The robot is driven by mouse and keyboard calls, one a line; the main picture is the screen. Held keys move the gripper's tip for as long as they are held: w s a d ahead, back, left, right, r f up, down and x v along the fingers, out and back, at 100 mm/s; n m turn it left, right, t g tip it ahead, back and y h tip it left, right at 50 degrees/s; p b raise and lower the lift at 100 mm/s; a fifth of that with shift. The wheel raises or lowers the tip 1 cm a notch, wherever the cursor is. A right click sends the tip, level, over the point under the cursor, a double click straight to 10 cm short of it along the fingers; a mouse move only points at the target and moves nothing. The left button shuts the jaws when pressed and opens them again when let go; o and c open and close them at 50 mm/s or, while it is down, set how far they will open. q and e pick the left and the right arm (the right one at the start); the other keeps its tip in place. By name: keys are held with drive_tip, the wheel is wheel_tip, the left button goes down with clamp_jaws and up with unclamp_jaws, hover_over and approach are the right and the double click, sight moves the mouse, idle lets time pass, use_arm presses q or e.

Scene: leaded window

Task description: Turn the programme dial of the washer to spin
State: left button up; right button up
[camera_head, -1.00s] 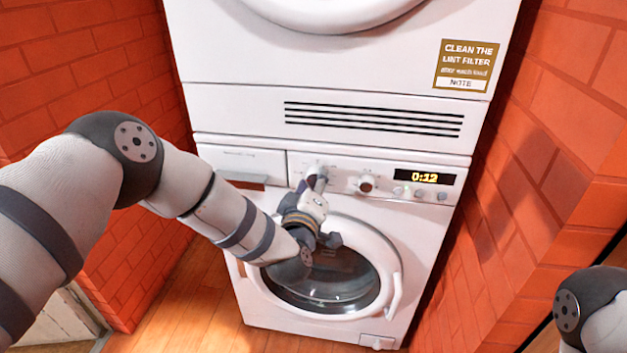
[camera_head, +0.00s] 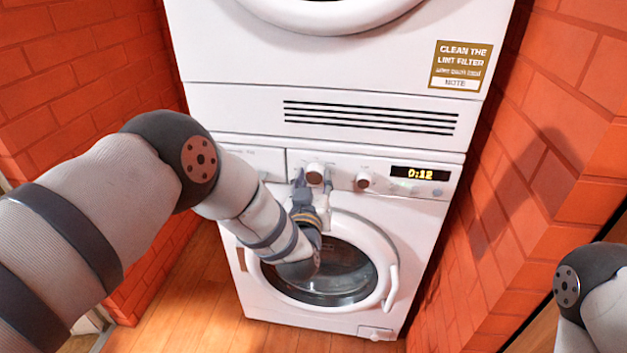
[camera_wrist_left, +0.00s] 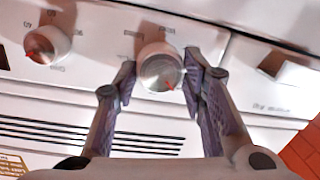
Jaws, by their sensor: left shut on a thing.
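The washer (camera_head: 260,290) is the lower white machine. Its programme dial (camera_head: 315,170) is the left of two round knobs on the panel, and it also shows in the left wrist view (camera_wrist_left: 160,68). My left gripper (camera_head: 314,182) is at this dial. In the left wrist view my left gripper (camera_wrist_left: 161,79) has one finger on each side of the dial and is shut on it. A red mark on the dial's face points to the lower right there. The labels around it are too blurred to read. My right gripper is out of view.
A second knob (camera_head: 363,180) and a display (camera_head: 419,173) reading 0:12 are right of the dial. The round door (camera_head: 345,265) is below. A dryer (camera_head: 250,50) stands on top. Brick walls (camera_head: 540,150) close in on both sides.

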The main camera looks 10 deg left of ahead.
use_arm(q)
drive_tip(key=shift+r, duration=0.15)
idle(0.4)
drive_tip(key=o, duration=1.2)
drive_tip(key=shift+c, duration=0.2)
drive_tip(key=s, duration=1.2)
drive_tip(key=shift+d+r, duration=0.25)
drive_tip(key=shift+d, duration=0.15)
drive_tip(key=shift+f+m, duration=0.1)
drive_tip(key=shift+m, duration=0.2)
